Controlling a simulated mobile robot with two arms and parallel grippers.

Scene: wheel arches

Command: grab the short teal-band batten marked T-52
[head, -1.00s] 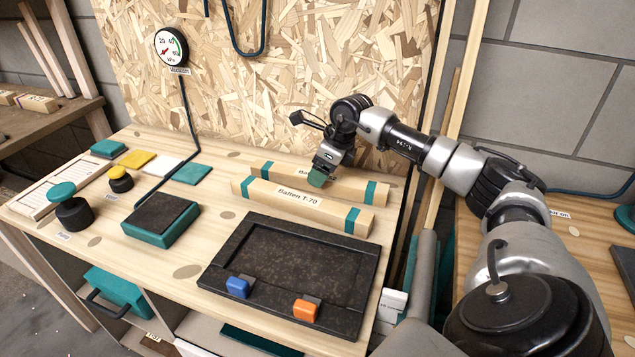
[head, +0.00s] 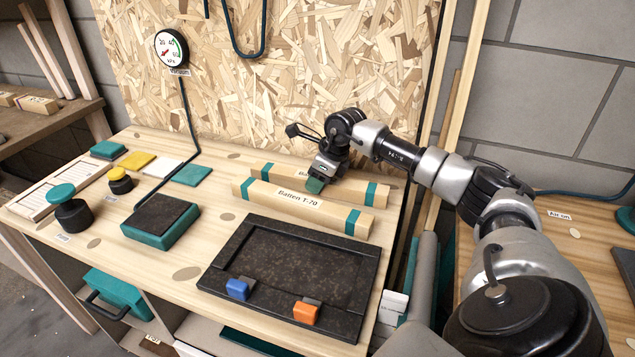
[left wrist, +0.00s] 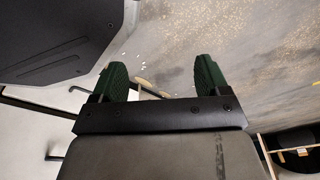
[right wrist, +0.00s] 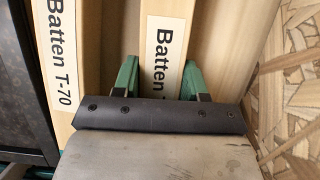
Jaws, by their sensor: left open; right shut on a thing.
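Two pale wood battens with teal end bands lie side by side on the bench. The front one, labelled Batten T-70 (head: 300,200), also shows in the right wrist view (right wrist: 62,50). The rear batten (head: 350,187) lies behind it, nearer the chipboard; its label starts "Batten T" and the number is hidden by my gripper (right wrist: 160,80). My right gripper (head: 315,186) is shut on this rear batten (right wrist: 165,15), one finger on each side. My left gripper (left wrist: 161,75) shows only in its wrist view, open and empty, with the floor beyond it.
A dark tray (head: 225,275) with a blue and an orange block stands in front of the battens. The chipboard panel (head: 310,80) rises behind the bench.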

